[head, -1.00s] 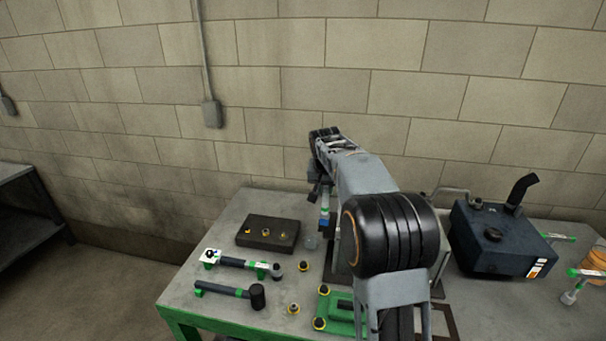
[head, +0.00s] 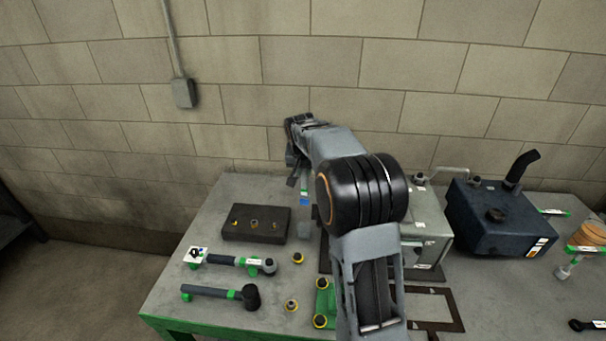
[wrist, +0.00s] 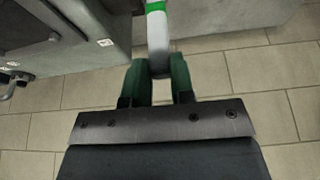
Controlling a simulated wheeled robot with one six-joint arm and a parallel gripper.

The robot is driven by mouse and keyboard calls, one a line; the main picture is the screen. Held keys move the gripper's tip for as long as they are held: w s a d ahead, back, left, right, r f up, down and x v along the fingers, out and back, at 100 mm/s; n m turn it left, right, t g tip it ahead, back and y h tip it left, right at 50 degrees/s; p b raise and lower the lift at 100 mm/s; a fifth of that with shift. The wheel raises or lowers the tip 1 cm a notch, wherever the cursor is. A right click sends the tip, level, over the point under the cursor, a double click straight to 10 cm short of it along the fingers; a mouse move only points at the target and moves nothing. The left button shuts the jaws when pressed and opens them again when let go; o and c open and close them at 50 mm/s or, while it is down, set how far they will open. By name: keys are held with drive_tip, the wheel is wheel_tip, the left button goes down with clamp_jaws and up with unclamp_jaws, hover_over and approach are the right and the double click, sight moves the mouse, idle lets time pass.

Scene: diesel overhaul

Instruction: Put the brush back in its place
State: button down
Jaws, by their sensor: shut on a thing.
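My gripper (head: 298,172) is over the back left of the bench and is shut on the brush. In the wrist view its green fingers (wrist: 158,72) pinch a pale grey handle (wrist: 157,32) with a bright green band. In the head view the brush (head: 304,192) hangs roughly upright below the fingers and shows a blue band. The bristles cannot be made out.
A dark block with brass fittings (head: 238,233) lies left of the cup. A grey metal box (head: 433,230) and a dark blue tank (head: 490,235) stand to the right. A mallet (head: 215,292) and another tool (head: 225,261) lie at front left. The wall is close behind.

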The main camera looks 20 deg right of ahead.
sight(304, 194)
wheel_tip(304, 194, down, 2)
drive_tip(key=shift+s+f+b, duration=0.15)
drive_tip(key=shift+b, duration=0.2)
drive_tip(key=shift+f+b, duration=2.6)
drive_tip(key=shift+f, duration=1)
drive_tip(key=shift+a+f, duration=0.1)
wheel_tip(304, 194, down, 6)
drive_tip(key=b, duration=0.5)
drive_tip(key=c, duration=0.9)
unclamp_jaws()
